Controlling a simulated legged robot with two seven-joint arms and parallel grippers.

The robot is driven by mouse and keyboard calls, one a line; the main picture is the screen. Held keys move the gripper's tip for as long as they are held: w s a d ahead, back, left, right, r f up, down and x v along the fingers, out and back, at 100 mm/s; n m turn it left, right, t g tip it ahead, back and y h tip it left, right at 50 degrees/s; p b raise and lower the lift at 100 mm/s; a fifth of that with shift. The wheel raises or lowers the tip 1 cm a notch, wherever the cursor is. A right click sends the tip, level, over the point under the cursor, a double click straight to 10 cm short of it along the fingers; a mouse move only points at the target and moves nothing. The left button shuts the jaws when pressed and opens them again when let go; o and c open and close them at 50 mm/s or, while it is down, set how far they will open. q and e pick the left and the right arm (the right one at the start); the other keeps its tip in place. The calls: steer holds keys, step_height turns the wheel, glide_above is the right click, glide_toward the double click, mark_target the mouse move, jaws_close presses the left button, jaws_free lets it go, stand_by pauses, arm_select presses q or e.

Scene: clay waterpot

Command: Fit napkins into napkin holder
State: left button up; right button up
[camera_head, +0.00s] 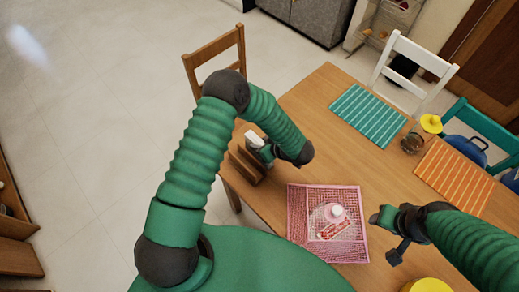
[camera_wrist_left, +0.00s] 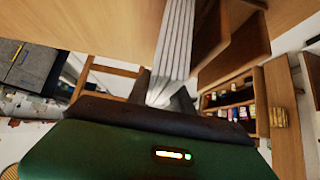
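The wooden napkin holder (camera_head: 246,163) stands at the left edge of the table, with upright panels. My left gripper (camera_head: 266,151) is right beside it and shut on a stack of white napkins (camera_head: 254,138). In the left wrist view the napkins (camera_wrist_left: 175,50) stand edge-on between the dark fingers, close alongside a panel of the napkin holder (camera_wrist_left: 208,35). I cannot tell whether the napkins are between the panels. The arm hides part of the gripper in the head view. My right gripper (camera_head: 384,236) is open and empty over the table's near right part.
Teal (camera_head: 369,115) and orange (camera_head: 455,174) striped mats, a glass jar (camera_head: 412,143) and a blue pot (camera_head: 466,149) are farther right. The table's middle is clear.

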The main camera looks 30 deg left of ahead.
arm_select(q)
jaws_close()
step_height(320, 180, up, 8)
steer(key=shift+r, duration=0.25)
steer(key=r+p, duration=0.2)
steer(key=p, duration=0.1)
steer(key=shift+s+a+r, duration=0.1)
steer(key=shift+s+r, duration=0.1)
steer(key=shift+r, duration=0.15)
steer(key=s+a+r+p, duration=0.2)
steer(key=s+p, duration=0.3)
steer(key=p, duration=1.2)
steer(key=shift+s+r, duration=0.35)
steer(key=shift+r, duration=0.1)
